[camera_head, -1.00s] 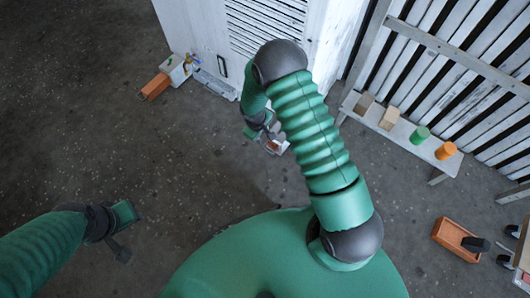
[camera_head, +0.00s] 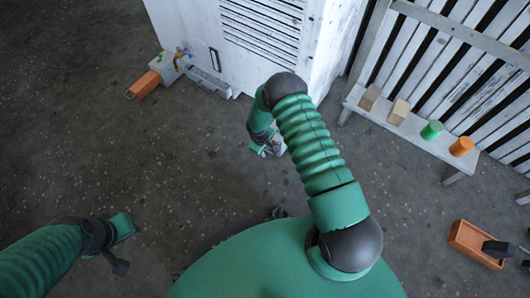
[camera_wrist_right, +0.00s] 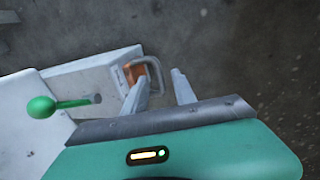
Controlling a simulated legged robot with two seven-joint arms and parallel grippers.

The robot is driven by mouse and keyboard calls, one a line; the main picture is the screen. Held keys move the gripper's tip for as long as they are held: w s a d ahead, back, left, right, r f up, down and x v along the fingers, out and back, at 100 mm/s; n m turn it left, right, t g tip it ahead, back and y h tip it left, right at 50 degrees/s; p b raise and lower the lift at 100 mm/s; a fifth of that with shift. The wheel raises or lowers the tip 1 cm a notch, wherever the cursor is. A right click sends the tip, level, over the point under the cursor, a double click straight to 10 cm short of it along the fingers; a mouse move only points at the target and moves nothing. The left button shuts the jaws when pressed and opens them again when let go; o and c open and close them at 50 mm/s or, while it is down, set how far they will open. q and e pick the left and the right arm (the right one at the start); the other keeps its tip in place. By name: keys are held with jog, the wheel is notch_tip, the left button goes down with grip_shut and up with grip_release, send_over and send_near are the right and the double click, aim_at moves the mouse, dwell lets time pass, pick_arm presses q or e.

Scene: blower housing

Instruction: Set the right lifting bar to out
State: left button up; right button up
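The right lifting bar (camera_wrist_right: 134,75) shows in the right wrist view as an orange end at the mouth of a grey sleeve (camera_wrist_right: 92,75), with a metal loop handle (camera_wrist_right: 158,73) on it. My right gripper (camera_wrist_right: 164,91) is open; one side of the loop appears between its fingers, and contact cannot be told. A lever with a green knob (camera_wrist_right: 41,107) is left of it. In the head view my right gripper (camera_head: 268,148) is small, beside a pale fitting (camera_head: 279,146), and my arm hides much there. My left gripper (camera_head: 125,228) is over bare floor, its fingers unclear.
The white louvred housing (camera_head: 205,25) stands at the back. At its left base an orange bar (camera_head: 146,84) with a loop sticks out of a grey fitting (camera_head: 167,68). A bench (camera_head: 375,112) with blocks and cylinders and an orange crate (camera_head: 476,244) are at right. Floor at left is clear.

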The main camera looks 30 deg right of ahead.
jog(key=shift+f, duration=0.15)
grip_shut()
dwell(1.4)
